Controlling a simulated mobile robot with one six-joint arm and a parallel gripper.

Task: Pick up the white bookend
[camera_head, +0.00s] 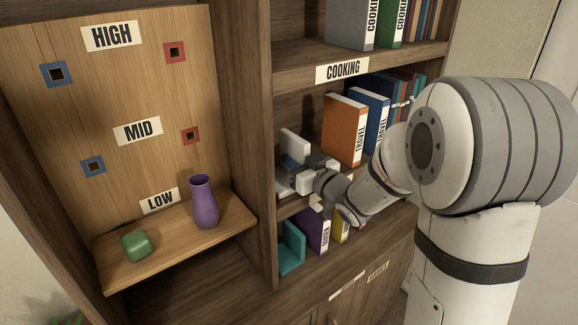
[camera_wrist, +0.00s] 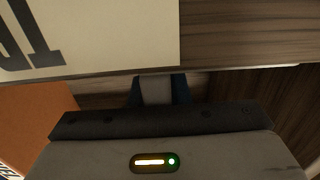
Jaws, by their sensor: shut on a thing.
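The white bookend (camera_head: 294,142) stands on the middle shelf of the bookcase, left of the orange book, with its upright plate showing above my gripper. My gripper (camera_head: 291,161) reaches in from the right and is shut on it. Part of the bookend is hidden behind the gripper in the head view. In the wrist view a pale strip of the bookend (camera_wrist: 157,90) shows between the two dark blue fingers of my gripper (camera_wrist: 158,98). I cannot tell whether the bookend touches the shelf.
An orange book (camera_head: 344,130) and a blue book (camera_head: 375,120) stand right of the gripper. The COOKING label (camera_head: 342,70) is on the shelf edge above. Below are a teal bookend (camera_head: 291,247) and a purple book (camera_head: 316,230). A purple vase (camera_head: 204,203) and green block (camera_head: 135,246) sit left.

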